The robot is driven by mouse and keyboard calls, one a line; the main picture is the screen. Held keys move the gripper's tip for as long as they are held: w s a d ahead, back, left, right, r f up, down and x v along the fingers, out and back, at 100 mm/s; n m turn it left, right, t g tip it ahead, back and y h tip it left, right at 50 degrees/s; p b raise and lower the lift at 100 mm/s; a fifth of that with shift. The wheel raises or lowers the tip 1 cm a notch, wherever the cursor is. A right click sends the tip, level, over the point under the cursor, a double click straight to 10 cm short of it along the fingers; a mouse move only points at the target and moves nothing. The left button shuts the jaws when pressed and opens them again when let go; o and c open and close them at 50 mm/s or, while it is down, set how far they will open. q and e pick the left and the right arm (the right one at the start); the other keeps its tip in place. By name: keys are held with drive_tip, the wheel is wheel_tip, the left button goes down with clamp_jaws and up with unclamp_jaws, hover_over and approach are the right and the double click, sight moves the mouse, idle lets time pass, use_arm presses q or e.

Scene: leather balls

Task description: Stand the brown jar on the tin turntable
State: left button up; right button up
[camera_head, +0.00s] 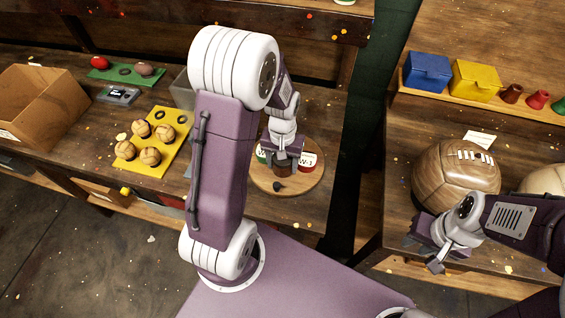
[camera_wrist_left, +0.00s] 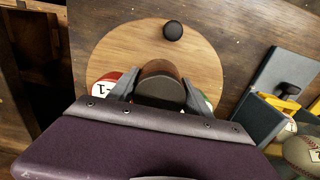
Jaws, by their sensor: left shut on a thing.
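The brown jar (camera_wrist_left: 158,70) with a dark top is between the fingers of my left gripper (camera_wrist_left: 155,90) in the left wrist view. In the head view my left gripper (camera_head: 284,160) is shut on it over the round wooden turntable (camera_head: 310,185). I cannot tell whether the jar's base touches the turntable. A red-and-white tin (camera_head: 307,160) and a green-and-white tin (camera_head: 263,155) stand on either side of the jar. A black knob (camera_head: 278,187) is on the turntable's near part. My right gripper (camera_head: 428,252) is open and empty beside the large leather ball (camera_head: 455,175).
A yellow tray (camera_head: 150,168) of several small balls and a cardboard box (camera_head: 40,105) lie to the left. A green tray (camera_head: 120,77) is behind them. Blue (camera_head: 426,70) and yellow (camera_head: 475,80) boxes stand on the right shelf. A dark gap separates the two benches.

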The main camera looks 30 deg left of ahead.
use_arm(q)
drive_tip(key=shift+f, duration=0.2)
drive_tip(key=o, duration=1.3)
drive_tip(key=shift+r, duration=0.45)
wheel_tip(320, 180, up, 12)
drive_tip(key=shift+f+p, duration=0.2)
drive_tip(key=shift+p, duration=0.7)
drive_tip(key=s+d+f, duration=0.1)
drive_tip(key=s+f, duration=0.1)
drive_tip(key=s+d+f+m, duration=0.1)
drive_tip(key=s+d+f, duration=0.1)
drive_tip(key=s, duration=0.1)
drive_tip(key=s+d+f+m+t, duration=0.1)
drive_tip(key=s+f, duration=0.1)
drive_tip(key=shift+s+d+f, duration=0.15)
drive_tip(key=shift+s+d, duration=0.25)
